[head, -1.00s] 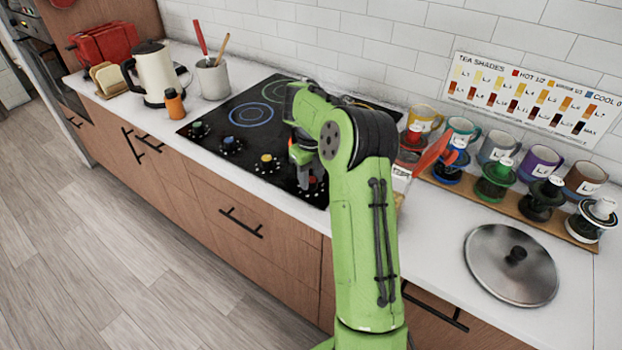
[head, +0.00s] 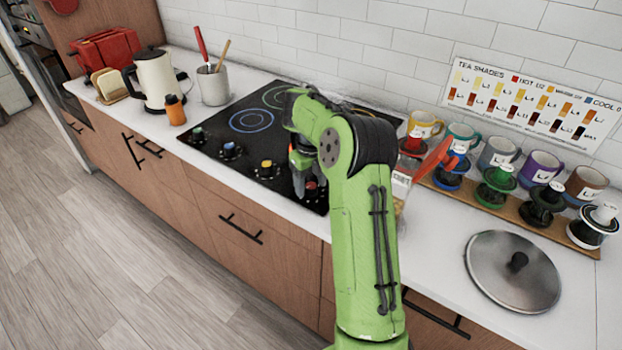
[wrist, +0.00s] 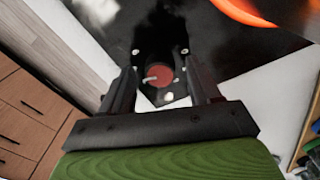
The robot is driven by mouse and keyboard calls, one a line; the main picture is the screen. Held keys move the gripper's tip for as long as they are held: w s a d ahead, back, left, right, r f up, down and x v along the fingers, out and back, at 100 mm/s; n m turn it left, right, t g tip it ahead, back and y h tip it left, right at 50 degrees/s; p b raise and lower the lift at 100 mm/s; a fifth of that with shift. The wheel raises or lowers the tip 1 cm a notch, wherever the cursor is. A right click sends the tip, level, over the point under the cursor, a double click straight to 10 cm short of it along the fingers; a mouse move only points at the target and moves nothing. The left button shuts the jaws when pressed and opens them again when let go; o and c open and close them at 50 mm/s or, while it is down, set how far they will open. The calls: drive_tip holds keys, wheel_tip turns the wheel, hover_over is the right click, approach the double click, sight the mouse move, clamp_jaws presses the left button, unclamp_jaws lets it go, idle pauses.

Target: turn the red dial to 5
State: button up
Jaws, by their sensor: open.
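The red dial (wrist: 160,76) sits on the black cooktop, seen between my gripper's fingers in the wrist view. It has a light pointer mark toward its lower left and pale dots around it. In the head view the red dial (head: 311,185) shows at the cooktop's front right corner, partly covered by my gripper. My gripper (wrist: 163,88) is open, with one finger on each side of the dial; I cannot tell whether they touch it. It also shows in the head view (head: 305,184). The numbers around the dial are too small to read.
Yellow (head: 266,168), blue (head: 230,150) and green (head: 198,134) dials line the front of the cooktop (head: 215,121). A glowing orange ring (wrist: 247,12) is near my gripper. Mugs stand right, by a pan lid (head: 512,285). A kettle (head: 157,77) stands left.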

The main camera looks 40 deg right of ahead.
sight(311, 185)
wheel_tip(311, 185, up, 16)
drive_tip(key=p, duration=0.6)
drive_tip(key=shift+p, duration=0.4)
drive_tip(key=shift+f, duration=0.15)
